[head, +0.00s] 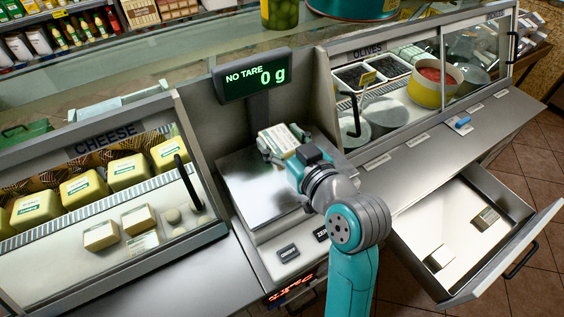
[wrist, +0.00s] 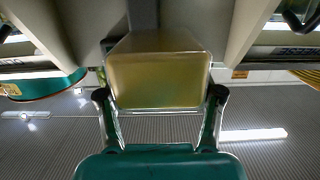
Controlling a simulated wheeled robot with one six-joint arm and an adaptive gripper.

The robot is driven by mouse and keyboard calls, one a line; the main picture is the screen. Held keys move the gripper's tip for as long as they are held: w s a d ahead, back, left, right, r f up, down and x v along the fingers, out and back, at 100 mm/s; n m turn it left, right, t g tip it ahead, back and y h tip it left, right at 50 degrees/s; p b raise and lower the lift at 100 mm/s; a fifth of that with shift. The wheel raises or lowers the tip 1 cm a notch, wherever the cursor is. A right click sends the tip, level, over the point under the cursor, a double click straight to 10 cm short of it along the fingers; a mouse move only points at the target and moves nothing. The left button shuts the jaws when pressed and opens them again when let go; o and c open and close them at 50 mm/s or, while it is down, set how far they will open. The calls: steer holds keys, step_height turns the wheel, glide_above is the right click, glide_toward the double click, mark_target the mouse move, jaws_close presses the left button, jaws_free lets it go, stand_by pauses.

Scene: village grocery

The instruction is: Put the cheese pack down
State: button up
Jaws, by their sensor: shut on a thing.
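The cheese pack (head: 276,139) has a pale top with a green-edged label. It sits between the fingers of my gripper (head: 283,142), over the back right of the scale's shiny plate (head: 246,190). In the wrist view the cheese pack (wrist: 158,80) is a yellowish, wrapped block with a finger of my gripper (wrist: 160,96) on each side, shut on it. The scale display (head: 252,76) reads "NO TARE" and 0 g. My gripper and wrist hide part of the plate's right side, and I cannot see the pack's underside.
A glass cheese case (head: 110,195) stands left of the scale, an olives case (head: 400,85) to the right. An open drawer (head: 468,235) at lower right holds two small items. A small blue object (head: 462,121) lies on the right counter. Most of the scale plate is bare.

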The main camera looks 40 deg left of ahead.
step_height(320, 180, down, 9)
steer(key=shift+f, duration=0.2)
stand_by(0.3)
steer(key=shift+f, duration=0.1)
steer(key=o, duration=1.5)
steer(key=v, duration=1.2)
steer(key=shift+s, duration=0.1)
